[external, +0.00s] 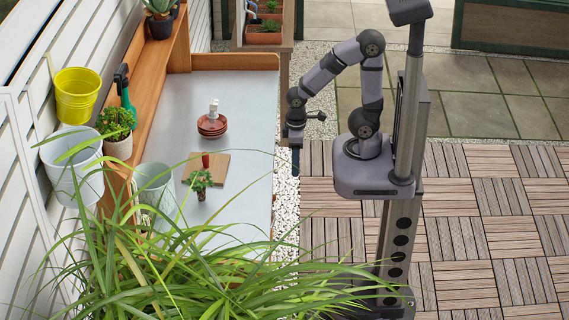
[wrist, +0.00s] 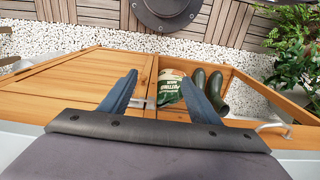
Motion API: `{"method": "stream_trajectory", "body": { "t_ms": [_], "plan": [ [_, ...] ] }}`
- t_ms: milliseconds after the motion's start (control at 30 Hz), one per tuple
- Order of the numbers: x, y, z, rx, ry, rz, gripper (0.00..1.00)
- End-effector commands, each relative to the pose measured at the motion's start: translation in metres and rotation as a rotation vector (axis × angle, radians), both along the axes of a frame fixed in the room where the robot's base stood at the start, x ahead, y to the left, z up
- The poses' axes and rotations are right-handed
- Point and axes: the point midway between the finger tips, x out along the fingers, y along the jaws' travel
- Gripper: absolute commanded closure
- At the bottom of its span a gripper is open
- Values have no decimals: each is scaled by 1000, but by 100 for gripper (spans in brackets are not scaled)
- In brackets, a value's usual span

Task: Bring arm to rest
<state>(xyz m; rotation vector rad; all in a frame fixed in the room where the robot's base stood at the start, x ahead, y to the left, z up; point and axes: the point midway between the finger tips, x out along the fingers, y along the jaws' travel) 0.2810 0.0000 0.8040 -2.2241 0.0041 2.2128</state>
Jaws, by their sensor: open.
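My gripper (external: 295,160) hangs beside the right edge of the potting bench (external: 250,110) in the external view, clear of everything on it. In the wrist view its two blue-grey fingers (wrist: 160,95) are spread apart with nothing between them. My arm is folded, with the elbow raised above its base. On the bench are a stack of terracotta saucers (external: 212,125) with a white item on top, a wooden board (external: 207,166) with a small red-brown object, and a small leafy plant (external: 200,183).
A grey bucket (external: 155,187) stands at the bench's left. Long grassy leaves (external: 190,270) cover the front. The decking around my base is clear.

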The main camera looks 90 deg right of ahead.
Motion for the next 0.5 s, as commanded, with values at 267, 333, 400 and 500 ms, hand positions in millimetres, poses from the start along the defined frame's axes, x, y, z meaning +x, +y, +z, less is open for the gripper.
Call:
{"method": "stream_trajectory", "body": {
  "t_ms": [267, 333, 400, 500],
  "plan": [
    [-1, 0, 83, -2, 4, 6, 44],
    [-1, 0, 99, -2, 4, 7, 44],
    [-1, 0, 111, -2, 5, 8, 44],
    [-1, 0, 124, -2, 5, 8, 44]
  ]
}}
